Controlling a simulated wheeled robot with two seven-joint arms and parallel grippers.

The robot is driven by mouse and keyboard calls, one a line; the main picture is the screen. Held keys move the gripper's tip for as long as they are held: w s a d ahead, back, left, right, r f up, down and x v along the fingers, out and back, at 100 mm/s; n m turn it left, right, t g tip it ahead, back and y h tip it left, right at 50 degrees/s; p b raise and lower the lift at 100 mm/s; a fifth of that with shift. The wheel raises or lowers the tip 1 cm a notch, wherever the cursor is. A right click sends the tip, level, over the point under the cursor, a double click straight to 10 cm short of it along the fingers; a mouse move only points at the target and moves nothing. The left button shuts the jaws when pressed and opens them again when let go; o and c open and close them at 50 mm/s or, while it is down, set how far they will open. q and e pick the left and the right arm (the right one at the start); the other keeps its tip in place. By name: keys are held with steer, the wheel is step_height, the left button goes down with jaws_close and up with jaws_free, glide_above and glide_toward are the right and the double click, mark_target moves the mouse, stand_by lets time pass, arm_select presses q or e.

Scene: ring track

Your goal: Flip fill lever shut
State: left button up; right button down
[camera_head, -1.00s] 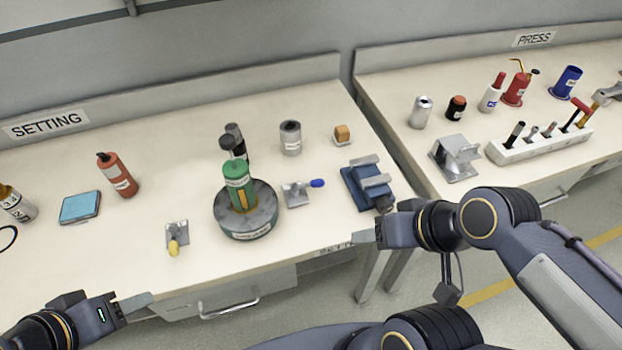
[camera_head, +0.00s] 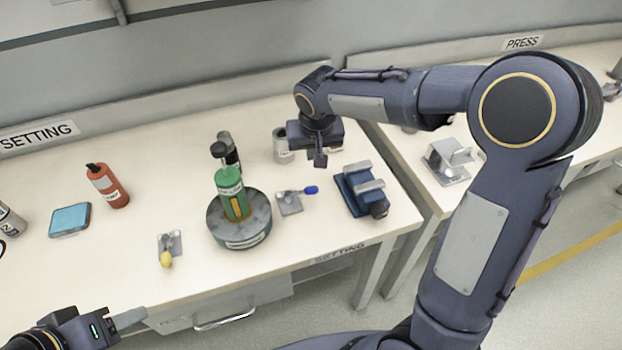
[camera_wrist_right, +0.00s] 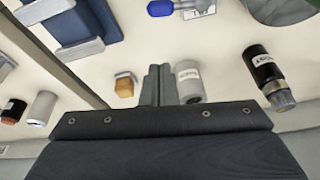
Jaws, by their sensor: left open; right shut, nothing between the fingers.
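A lever with a blue handle (camera_head: 311,190) sits on a small metal plate (camera_head: 290,204) right of the round grey fixture, its handle pointing right. In the right wrist view the blue handle (camera_wrist_right: 160,8) is at the top edge, beside a partly cut-off label. A second lever, with a yellow handle (camera_head: 167,260), points toward the table's front. I cannot read which one is the fill lever. My right gripper (camera_head: 319,160) is shut and empty, pointing down above the table behind the blue handle. My left gripper (camera_head: 130,318) is open and empty, off the table's front edge.
A green bottle stands on the round grey fixture (camera_head: 240,232). A dark bottle (camera_wrist_right: 268,75), grey cylinder (camera_wrist_right: 188,82) and orange block (camera_wrist_right: 125,86) are near my right gripper. A blue vise (camera_head: 360,192) is right of the blue lever. Table is clear between the levers and front edge.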

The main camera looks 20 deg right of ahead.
steer(key=shift+w+a+f, duration=0.15)
steer(key=shift+w, duration=0.15)
steer(key=x, duration=0.9)
steer(key=shift+f, duration=0.4)
steer(key=s, duration=0.2)
steer(key=s+p, duration=0.1)
steer(key=shift+s+a+r, duration=0.25)
steer(key=shift+a+r, duration=0.05)
steer(key=shift+s, duration=0.1)
